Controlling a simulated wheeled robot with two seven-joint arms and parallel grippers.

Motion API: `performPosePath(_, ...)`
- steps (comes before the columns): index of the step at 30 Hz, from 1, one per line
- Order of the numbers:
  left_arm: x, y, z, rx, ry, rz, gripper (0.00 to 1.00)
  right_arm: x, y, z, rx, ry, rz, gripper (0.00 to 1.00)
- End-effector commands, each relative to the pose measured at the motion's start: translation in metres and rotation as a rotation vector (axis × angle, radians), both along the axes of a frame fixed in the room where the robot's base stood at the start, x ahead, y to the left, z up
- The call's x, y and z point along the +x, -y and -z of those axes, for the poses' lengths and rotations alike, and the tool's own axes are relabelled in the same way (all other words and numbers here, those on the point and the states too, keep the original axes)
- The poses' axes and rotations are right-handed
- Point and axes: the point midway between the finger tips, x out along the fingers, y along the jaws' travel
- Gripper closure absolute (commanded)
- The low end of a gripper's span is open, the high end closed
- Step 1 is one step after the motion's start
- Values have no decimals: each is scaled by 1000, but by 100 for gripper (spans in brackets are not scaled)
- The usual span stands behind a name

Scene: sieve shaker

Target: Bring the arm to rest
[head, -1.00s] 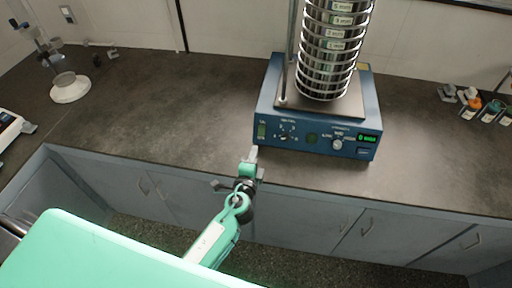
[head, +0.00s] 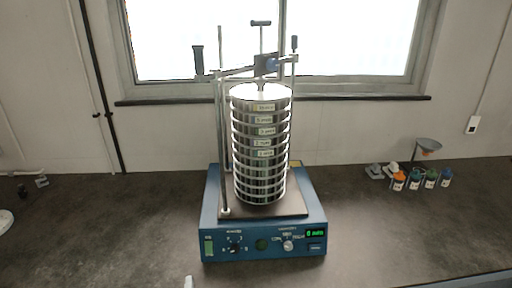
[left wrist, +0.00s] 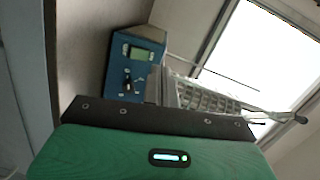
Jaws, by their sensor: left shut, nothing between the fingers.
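The blue sieve shaker (head: 263,236) stands on the dark bench in the middle of the head view. Its small green display is lit. A tall stack of round metal sieves (head: 261,150) stands upright on it, under a clamp bar (head: 262,68) between rods. The tip of my left gripper (head: 188,282) just shows at the bottom edge, in front of the shaker's left corner and apart from it. It is shut and empty; the rest of that arm is out of the head view. In the left wrist view the shaker (left wrist: 128,70) and sieves (left wrist: 205,97) appear tilted. My right gripper is not visible.
Several small bottles with coloured lids (head: 416,181) stand at the right, near a funnel on a stand (head: 428,146). A window (head: 272,45) is behind the shaker.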

Motion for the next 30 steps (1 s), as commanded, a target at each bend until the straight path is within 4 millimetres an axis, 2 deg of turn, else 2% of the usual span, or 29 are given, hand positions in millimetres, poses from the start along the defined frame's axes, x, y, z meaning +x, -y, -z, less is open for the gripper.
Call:
performPosePath(4,-45,-43,11,-282,-113,-197,100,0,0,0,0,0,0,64)
performPosePath(6,-71,-56,20,-423,-183,-286,100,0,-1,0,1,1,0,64)
performPosePath(9,-110,-66,31,-611,-301,-399,100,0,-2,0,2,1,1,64)
performPosePath(12,-146,-65,38,-764,-421,-482,100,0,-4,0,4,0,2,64)
performPosePath(18,-199,-53,40,-947,-611,-568,100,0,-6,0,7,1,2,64)
performPosePath(29,-270,-26,26,-1121,-886,-629,100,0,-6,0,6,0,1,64)
performPosePath(30,-265,-26,37,-1118,-888,-632,100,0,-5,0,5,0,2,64)
